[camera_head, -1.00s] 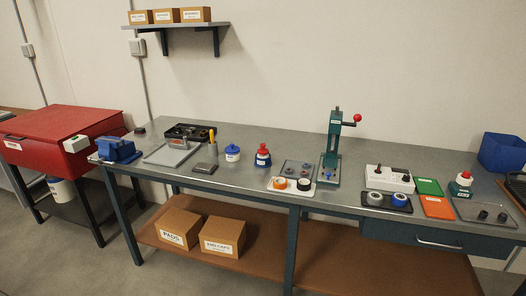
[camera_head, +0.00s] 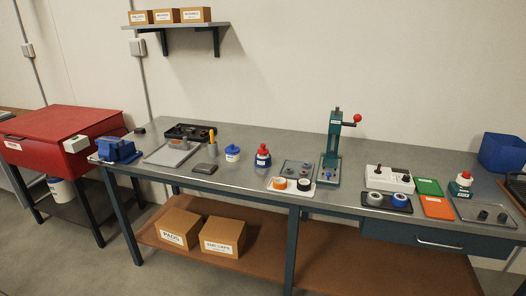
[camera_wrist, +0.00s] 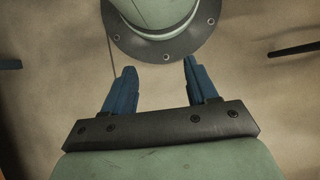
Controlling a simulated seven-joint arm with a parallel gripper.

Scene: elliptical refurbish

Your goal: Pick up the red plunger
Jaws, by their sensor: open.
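Two red-topped things stand on the steel workbench in the head view, and I cannot tell which is the red plunger. One is a blue container with a red top (camera_head: 263,148), upright at mid-bench. The other is a green and white container with a red cap (camera_head: 465,176), at the right end. My gripper (camera_wrist: 159,66) shows only in the wrist view. Its two blue fingers are apart, with nothing held between them. Neither red-topped thing shows in the wrist view, and my gripper is not in the head view.
A white and blue jar (camera_head: 232,153) stands left of the blue container. A tray with tape rolls (camera_head: 305,185) and a green press (camera_head: 334,140) stand to its right. A blue bin (camera_head: 502,153) is at the far right. The bench (camera_head: 245,183) is bare in front of the jar.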

